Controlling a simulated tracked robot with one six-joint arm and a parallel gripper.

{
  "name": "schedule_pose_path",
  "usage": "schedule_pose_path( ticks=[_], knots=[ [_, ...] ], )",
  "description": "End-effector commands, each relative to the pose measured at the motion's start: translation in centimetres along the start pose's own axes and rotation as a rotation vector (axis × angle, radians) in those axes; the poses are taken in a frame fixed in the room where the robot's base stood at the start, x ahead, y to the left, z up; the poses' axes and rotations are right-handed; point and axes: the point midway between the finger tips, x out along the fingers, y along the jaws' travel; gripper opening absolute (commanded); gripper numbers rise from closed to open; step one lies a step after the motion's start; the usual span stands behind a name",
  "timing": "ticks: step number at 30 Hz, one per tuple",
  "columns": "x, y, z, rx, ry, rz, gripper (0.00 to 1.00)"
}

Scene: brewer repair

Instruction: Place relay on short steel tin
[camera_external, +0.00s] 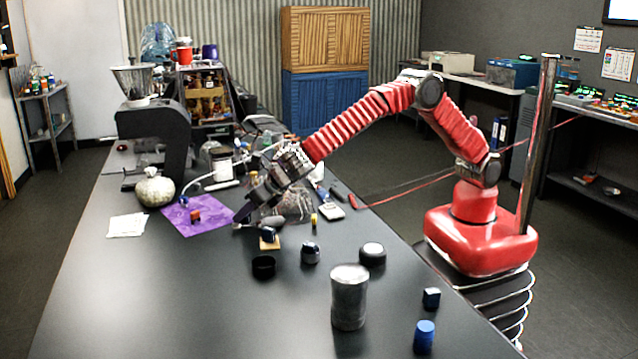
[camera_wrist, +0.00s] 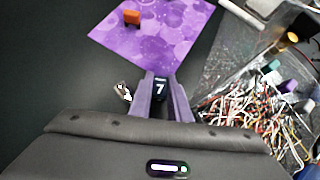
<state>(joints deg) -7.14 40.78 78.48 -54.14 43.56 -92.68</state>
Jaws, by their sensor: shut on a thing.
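My gripper (camera_external: 243,215) is low over the dark bench beside the purple mat. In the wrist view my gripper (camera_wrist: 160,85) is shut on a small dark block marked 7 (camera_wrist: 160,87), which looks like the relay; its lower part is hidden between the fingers. In the outside view the held block is too small to make out. A steel cylinder (camera_external: 349,297) stands upright on the near bench, well to the right of my gripper. A low round object with a pale top (camera_external: 372,254) sits behind it. I cannot tell which is the short steel tin.
The purple mat (camera_external: 199,214) bears an orange block (camera_wrist: 132,17). A clear bag of wires (camera_wrist: 262,120) lies right of my gripper. A black cup (camera_external: 263,266), a dark block on a yellow base (camera_external: 269,240) and a blue cylinder (camera_external: 424,337) stand about. The bench's near left is clear.

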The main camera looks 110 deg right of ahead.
Motion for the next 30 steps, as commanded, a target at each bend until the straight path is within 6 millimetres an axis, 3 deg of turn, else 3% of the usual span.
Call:
schedule_pose_path(
  ticks=[13,20,30],
  knots=[
    [-2.7,0.0,2.5,0.001,0.0,0.001,0.0],
    [-4.8,0.1,0.1,-0.002,0.001,0.002,0.0],
    [-10.2,0.1,-5.3,-0.005,0.001,0.003,0.0]
  ],
)
